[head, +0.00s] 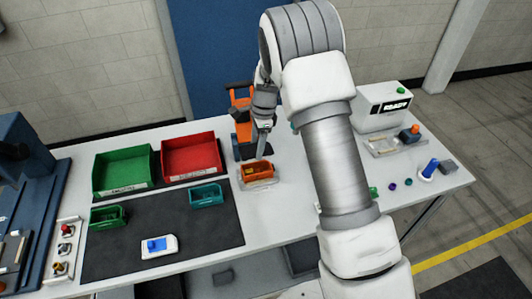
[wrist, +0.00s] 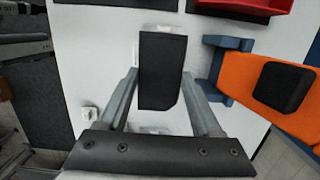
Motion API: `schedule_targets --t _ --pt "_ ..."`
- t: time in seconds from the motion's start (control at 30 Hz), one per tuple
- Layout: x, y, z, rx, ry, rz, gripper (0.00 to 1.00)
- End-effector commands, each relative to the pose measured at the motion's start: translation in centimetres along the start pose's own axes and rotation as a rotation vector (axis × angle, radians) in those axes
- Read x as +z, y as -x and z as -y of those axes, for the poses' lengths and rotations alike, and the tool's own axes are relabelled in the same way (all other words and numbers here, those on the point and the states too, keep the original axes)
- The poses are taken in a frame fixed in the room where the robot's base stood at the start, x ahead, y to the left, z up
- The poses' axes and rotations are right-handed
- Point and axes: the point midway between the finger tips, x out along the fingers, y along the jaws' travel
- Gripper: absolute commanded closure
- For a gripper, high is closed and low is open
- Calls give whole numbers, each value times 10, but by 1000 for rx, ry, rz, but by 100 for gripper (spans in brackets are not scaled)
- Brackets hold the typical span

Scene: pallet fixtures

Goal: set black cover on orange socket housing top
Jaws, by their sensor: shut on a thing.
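My gripper (wrist: 160,82) is shut on the black cover (wrist: 161,60), a dark flat-faced block between its two fingers in the wrist view. In the head view my gripper (head: 261,152) points down just above the orange socket housing (head: 258,175). The housing is a small orange open-topped box with something yellow inside, on a pale fixture (head: 243,182). I cannot clearly make out the cover in the head view or tell whether it touches the housing. In the wrist view the cover hides the housing, and only pale fixture edges show around it.
A tall orange and blue device (head: 240,103) with a black pad stands close behind my gripper; it also shows in the wrist view (wrist: 240,77). Red (head: 191,157) and green (head: 123,171) bins and a teal bin (head: 207,195) lie left. White table is bare in front.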

Motion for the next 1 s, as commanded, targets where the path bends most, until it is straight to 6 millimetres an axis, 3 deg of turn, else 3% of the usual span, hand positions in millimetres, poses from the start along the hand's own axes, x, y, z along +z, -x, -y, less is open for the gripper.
schedule_targets --t 0.27,0.8,1.0 --pt "1 -8 4 1 3 2 87" --pt "-7 -55 4 0 3 1 87" --pt "-8 -63 4 0 3 1 87"
